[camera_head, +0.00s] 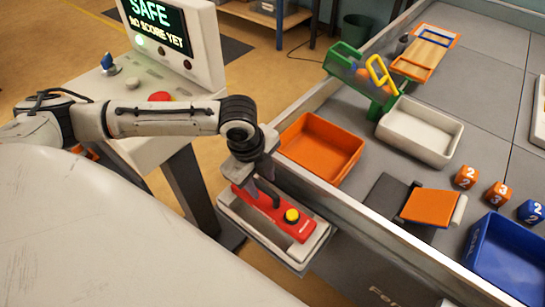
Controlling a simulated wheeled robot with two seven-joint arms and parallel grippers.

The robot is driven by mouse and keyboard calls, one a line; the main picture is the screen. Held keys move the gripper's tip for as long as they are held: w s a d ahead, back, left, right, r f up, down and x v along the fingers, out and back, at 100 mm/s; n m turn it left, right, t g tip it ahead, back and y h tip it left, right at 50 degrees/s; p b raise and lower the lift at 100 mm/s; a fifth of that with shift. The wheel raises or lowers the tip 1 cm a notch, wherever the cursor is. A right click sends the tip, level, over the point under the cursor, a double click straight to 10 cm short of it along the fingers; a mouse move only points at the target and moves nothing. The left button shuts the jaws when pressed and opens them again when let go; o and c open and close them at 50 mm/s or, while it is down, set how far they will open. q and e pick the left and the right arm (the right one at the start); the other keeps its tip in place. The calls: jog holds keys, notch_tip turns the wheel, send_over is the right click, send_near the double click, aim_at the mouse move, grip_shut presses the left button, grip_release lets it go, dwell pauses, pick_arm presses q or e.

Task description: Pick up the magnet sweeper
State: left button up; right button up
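A red, bar-shaped device with a yellow round knob (292,216), which looks like the magnet sweeper, lies in a narrow white tray (262,238) fixed to the outer side of the grey table. My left gripper (264,192) is directly over its rear part, pointing down. Its dark fingers reach the red body. I cannot tell whether they are closed on it or only beside it, and they hide part of it. My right gripper is not in view.
The table wall (375,222) runs close beside the tray. On the table are an orange bin (322,147), a white bin (420,130), a blue bin (508,262) and numbered cubes (466,177). A console with a screen (160,25) stands at the left.

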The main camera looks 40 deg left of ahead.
aim_at(268, 190)
pick_arm(q)
jog(key=f, duration=0.2)
jog(key=w+f, duration=0.1)
jog(key=f, duration=0.1)
jog(key=w+f, duration=0.1)
jog(key=f, duration=0.2)
jog(key=shift+d, duration=0.3)
jog(key=shift+r, duration=0.1)
grip_shut()
jog(key=shift+w, duration=0.1)
dwell(0.9)
